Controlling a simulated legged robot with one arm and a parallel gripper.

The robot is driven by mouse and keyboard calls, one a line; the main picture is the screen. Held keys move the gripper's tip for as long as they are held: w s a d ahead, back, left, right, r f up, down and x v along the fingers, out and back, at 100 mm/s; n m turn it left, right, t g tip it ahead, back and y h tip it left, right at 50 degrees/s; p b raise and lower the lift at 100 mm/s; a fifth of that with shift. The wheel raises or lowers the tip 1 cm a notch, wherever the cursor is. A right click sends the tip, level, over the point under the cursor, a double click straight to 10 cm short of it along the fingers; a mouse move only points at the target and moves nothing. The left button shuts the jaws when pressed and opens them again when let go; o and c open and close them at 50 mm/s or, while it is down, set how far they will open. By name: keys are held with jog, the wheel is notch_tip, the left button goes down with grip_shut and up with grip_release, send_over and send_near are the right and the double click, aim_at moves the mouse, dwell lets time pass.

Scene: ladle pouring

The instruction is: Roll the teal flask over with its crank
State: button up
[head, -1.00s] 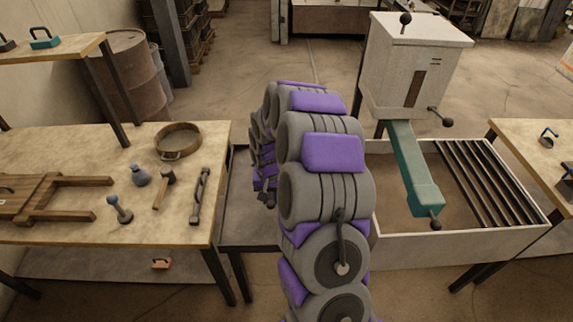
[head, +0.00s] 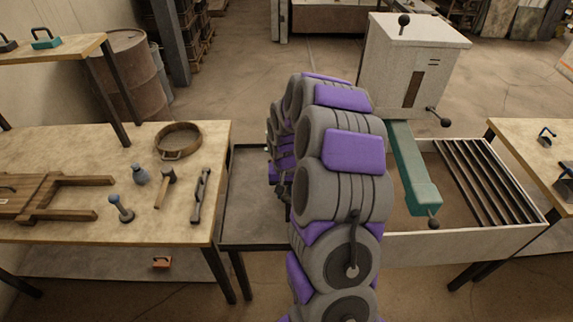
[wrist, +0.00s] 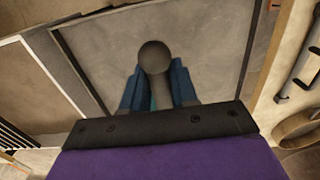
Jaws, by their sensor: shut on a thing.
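In the wrist view my gripper (wrist: 157,92) has two blue fingers closed around a piece with a dark grey ball end (wrist: 154,57). A teal sliver (wrist: 160,96) shows between the fingers, below the ball. I cannot tell whether this piece is the flask's crank. The held piece is over a grey surface with a dark rim (wrist: 222,62). In the head view my arm hides the gripper. No teal flask is clearly seen there. A long teal box-shaped part (head: 406,165) with a dark ball (head: 433,224) at its near end extends from a white housing.
The white housing (head: 405,75) has cranks with dark balls. A pale open bin (head: 470,243) with dark slats stands at right. A grey tray table (head: 255,205) lies in the middle. The left table (head: 75,150) holds several tools and a round ring pan (head: 178,140).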

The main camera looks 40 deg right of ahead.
jog(key=shift+s+d+r, duration=0.1)
jog(key=shift+s+d, duration=0.2)
jog(key=shift+d, duration=0.25)
jog(key=shift+s+d+r, duration=0.1)
jog(key=shift+s+d, duration=0.2)
jog(key=shift+d, duration=0.25)
jog(key=shift+s+d+f, duration=0.1)
jog(key=shift+s+d, duration=0.5)
jog(key=shift+d, duration=0.3)
jog(key=shift+s+d+f, duration=0.3)
jog(key=shift+s+d, duration=0.1)
jog(key=shift+d, duration=0.2)
jog(key=shift+s+d+f, duration=0.3)
jog(key=shift+s+d, duration=0.1)
jog(key=shift+d, duration=0.15)
jog(key=shift+c, duration=0.3)
jog(key=shift+s+d+f, duration=0.3)
jog(key=shift+d+f, duration=0.15)
jog(key=shift+f, duration=0.05)
jog(key=shift+s+d+f, duration=0.3)
jog(key=shift+d+f, duration=0.15)
jog(key=shift+f, duration=0.05)
grip_shut()
jog(key=f, duration=0.1)
jog(key=f+b, duration=0.1)
jog(key=f, duration=0.1)
jog(key=s+d+f, duration=0.1)
jog(key=f, duration=0.1)
jog(key=shift+d, duration=0.1)
